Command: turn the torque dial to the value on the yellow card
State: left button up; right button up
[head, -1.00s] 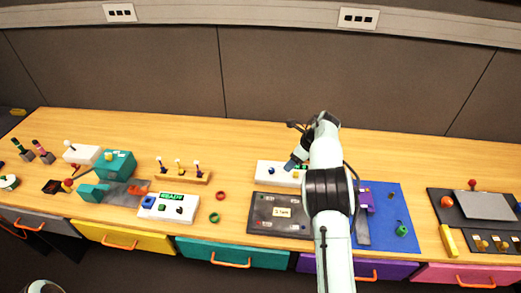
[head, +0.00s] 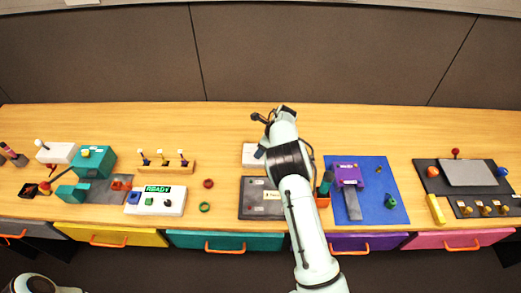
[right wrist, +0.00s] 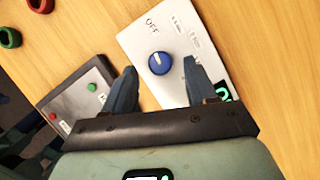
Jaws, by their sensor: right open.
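The blue dial (right wrist: 159,63) with a white pointer mark sits on a white panel (right wrist: 140,38). An "OFF" label is beside it; other labels are too small to read. The white panel also shows in the head view (head: 250,155), partly behind my right arm. My right gripper (right wrist: 159,67) is open, its fingers appearing on either side of the dial; whether they touch it I cannot tell. In the head view the right gripper (head: 261,151) is over the panel. My left gripper is out of view.
The dark grey panel (head: 249,210) lies just in front of the white one. Red (head: 208,184) and green (head: 205,207) rings lie to its left. A blue mat (head: 385,208) with a purple device (head: 348,174) is to the right. Bare wood surrounds the rings.

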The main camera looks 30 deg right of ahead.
jog(key=shift+x, duration=0.8)
jog(key=c, duration=1.1)
jog(key=shift+o, duration=0.2)
